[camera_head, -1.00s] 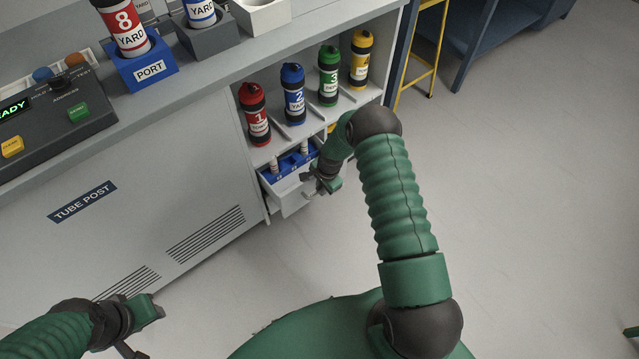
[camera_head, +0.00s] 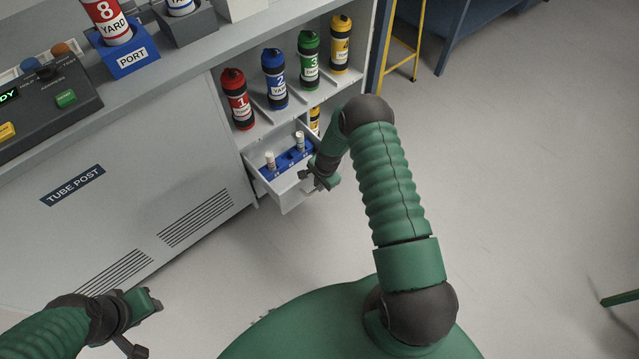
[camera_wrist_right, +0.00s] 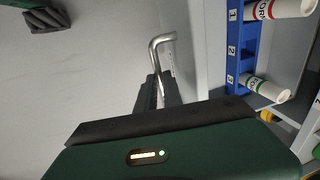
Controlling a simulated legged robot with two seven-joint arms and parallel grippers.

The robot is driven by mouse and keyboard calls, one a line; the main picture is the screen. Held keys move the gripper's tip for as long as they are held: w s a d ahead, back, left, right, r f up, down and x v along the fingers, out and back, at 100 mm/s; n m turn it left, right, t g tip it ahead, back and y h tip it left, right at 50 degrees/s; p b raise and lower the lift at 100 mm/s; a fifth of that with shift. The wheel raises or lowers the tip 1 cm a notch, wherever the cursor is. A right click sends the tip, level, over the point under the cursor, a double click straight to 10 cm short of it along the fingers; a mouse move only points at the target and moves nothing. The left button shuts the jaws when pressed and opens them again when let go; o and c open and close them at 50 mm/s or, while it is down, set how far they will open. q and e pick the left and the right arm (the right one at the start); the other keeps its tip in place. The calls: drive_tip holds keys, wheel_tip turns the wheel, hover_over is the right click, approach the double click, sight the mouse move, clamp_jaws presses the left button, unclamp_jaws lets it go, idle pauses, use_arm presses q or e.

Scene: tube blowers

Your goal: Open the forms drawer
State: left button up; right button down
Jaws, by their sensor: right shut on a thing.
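The forms drawer (camera_head: 278,190) stands partly pulled out below the canister shelf of the grey cabinet. It holds a blue rack (camera_head: 286,163) with small white rolls, which also shows in the right wrist view (camera_wrist_right: 238,45). My right gripper (camera_head: 312,182) is at the drawer front. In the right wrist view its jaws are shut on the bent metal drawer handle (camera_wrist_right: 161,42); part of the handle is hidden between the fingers. My left gripper (camera_head: 148,322) is low at the left, away from the drawer; its finger gap is not clear.
Red, blue, green and yellow canisters stand on the shelf (camera_head: 262,125) above the drawer. A control panel (camera_head: 45,100) and a blue port block (camera_head: 130,52) are on the counter. A yellow ladder-like frame (camera_head: 403,50) stands at the back. The floor right of the drawer is clear.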

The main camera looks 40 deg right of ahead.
drive_tip(key=c, duration=1.5)
unclamp_jaws()
drive_tip(key=shift+r, duration=0.1)
drive_tip(key=s+r+p, duration=0.3)
drive_tip(key=r+p, duration=0.2)
drive_tip(key=r, duration=1.1)
drive_tip(key=shift+d+r, duration=0.15)
